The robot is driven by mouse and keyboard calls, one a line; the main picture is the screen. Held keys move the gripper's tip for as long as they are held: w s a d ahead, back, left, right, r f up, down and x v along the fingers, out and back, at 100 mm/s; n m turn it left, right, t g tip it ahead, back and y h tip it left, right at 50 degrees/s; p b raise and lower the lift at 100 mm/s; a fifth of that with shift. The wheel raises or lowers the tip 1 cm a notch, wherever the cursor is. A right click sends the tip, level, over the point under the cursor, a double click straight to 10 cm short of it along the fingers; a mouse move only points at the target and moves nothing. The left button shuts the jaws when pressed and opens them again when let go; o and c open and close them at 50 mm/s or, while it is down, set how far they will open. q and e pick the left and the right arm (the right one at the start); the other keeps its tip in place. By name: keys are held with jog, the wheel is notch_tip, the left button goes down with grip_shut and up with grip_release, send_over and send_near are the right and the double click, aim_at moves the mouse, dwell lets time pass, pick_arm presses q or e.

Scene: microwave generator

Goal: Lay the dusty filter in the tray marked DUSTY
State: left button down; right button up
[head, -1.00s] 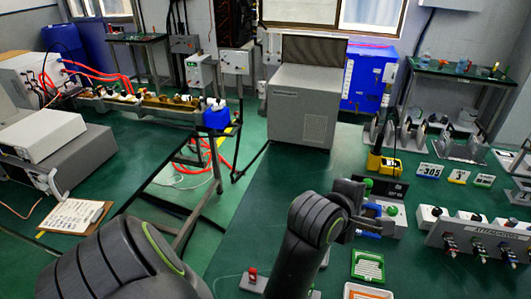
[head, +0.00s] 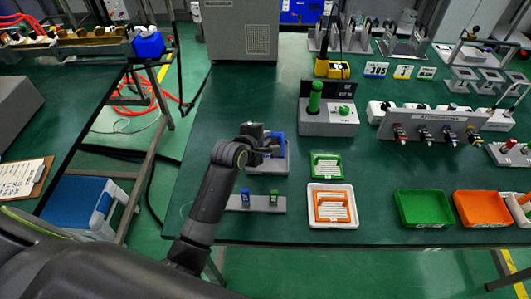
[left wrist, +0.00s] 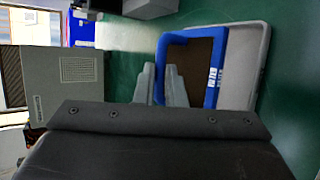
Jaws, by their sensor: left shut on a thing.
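My left gripper (head: 268,152) is shut on a blue-framed filter (head: 278,146) with a brown, dusty-looking middle. In the left wrist view, the fingers (left wrist: 160,88) are at the near side of its blue frame (left wrist: 211,85). The filter is at a pale grey tray (head: 283,168), whose rim also shows in the left wrist view (left wrist: 262,60). I cannot tell whether it touches the tray. My right gripper is out of view.
A green-framed filter (head: 326,165) and an orange-framed one in a white tray (head: 313,216) lie right of my gripper. A small grey stand (head: 256,206) with blue and green pieces is in front. A grey box with a green cylinder (head: 315,96) stands behind.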

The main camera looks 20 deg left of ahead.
pick_arm(q)
jog(key=shift+f, duration=3.05)
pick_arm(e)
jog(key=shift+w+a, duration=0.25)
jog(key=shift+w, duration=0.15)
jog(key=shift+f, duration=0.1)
pick_arm(q)
jog(key=c, duration=1.5)
grip_release()
jog(key=shift+f, duration=0.1)
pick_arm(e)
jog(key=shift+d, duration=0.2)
pick_arm(q)
jog(key=v, duration=1.2)
jog(key=shift+s, duration=0.1)
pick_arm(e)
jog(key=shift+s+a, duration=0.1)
